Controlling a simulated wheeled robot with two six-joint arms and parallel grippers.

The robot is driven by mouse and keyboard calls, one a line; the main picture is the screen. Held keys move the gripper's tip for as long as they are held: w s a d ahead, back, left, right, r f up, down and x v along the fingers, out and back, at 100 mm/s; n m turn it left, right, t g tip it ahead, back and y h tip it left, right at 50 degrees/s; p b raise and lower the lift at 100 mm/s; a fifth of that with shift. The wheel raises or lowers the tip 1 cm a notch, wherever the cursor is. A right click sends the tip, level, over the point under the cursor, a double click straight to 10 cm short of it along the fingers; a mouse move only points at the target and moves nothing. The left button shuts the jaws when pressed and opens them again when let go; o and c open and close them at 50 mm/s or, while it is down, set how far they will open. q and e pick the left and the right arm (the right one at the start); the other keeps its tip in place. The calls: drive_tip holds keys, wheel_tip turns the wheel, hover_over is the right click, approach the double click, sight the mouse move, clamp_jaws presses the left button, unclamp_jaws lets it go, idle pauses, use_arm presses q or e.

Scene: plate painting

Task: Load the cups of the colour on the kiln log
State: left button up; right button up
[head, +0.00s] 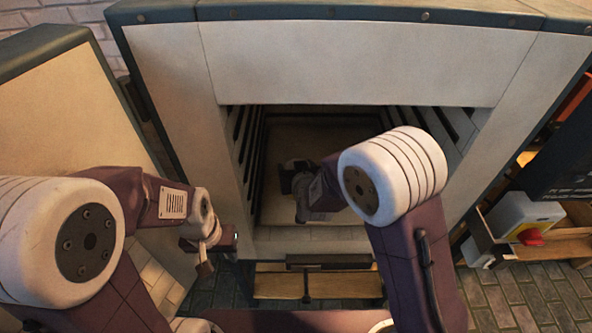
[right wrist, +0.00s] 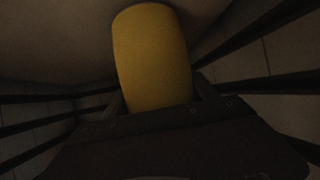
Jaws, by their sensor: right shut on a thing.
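A yellow cup (right wrist: 152,55) fills the upper middle of the right wrist view. My right gripper (right wrist: 155,102) is shut on it. In the head view my right arm reaches through the open front of the kiln (head: 350,62), and the right gripper (head: 290,178) is a dark shape inside. The cup cannot be made out there. My left gripper (head: 207,262) is outside, at the left of the kiln opening. It is small and turned, so its jaws are unclear. No kiln log can be read in these views.
The kiln door (head: 70,130) stands open on the left. Dark rails (head: 246,150) line the chamber's side walls. A wooden step or shelf (head: 335,286) lies below the opening.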

drive_tip(key=shift+f, duration=0.1)
drive_tip(key=shift+f, duration=0.15)
drive_tip(key=o, duration=1.7)
